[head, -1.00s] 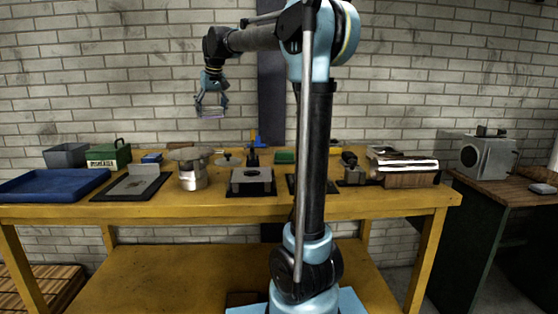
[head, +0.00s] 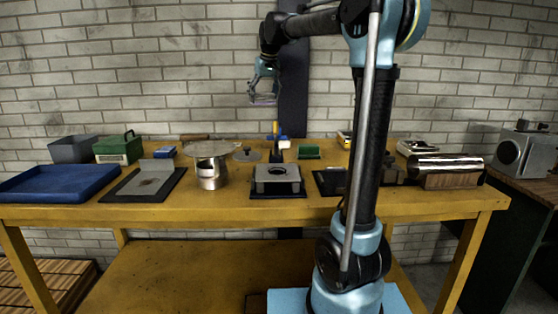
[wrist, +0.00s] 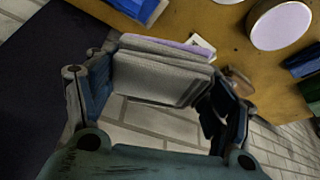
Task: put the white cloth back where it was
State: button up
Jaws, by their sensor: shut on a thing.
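The folded cloth, pale grey-white with a purple layer, is in my gripper (wrist: 160,95), where the wrist view shows it (wrist: 160,78) filling the space between the fingers. In the head view my gripper (head: 263,92) hangs high above the back of the yellow table (head: 230,213), against the brick wall. The cloth (head: 263,100) is a small pale shape at its fingertips there. It is clear of the table and touches nothing below.
On the table are a blue tray (head: 60,184), a green box (head: 118,148), a round-topped metal can (head: 211,173), a grey block with a hole (head: 277,174) and a shiny pipe (head: 446,166) on a wooden block. The table's front strip is mostly bare.

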jog(key=w+d+f+n+g+y, duration=0.1)
jog(key=d+f+n+g, duration=0.4)
jog(key=d+n, duration=0.55)
jog(key=w+d+f+n+g+y, duration=0.1)
jog(key=d+f+n+g, duration=0.1)
jog(key=d+f+n, duration=0.8)
jog(key=shift+n, duration=0.95)
jog(key=s+a, duration=0.8)
jog(key=a, duration=0.1)
jog(key=s+a, duration=0.4)
jog(key=shift+a+r, duration=0.15)
jog(key=shift+a, duration=0.25)
jog(key=shift+s+f, duration=0.15)
jog(key=shift+f, duration=2.15)
jog(key=o, duration=0.8)
jog(key=shift+c, duration=0.2)
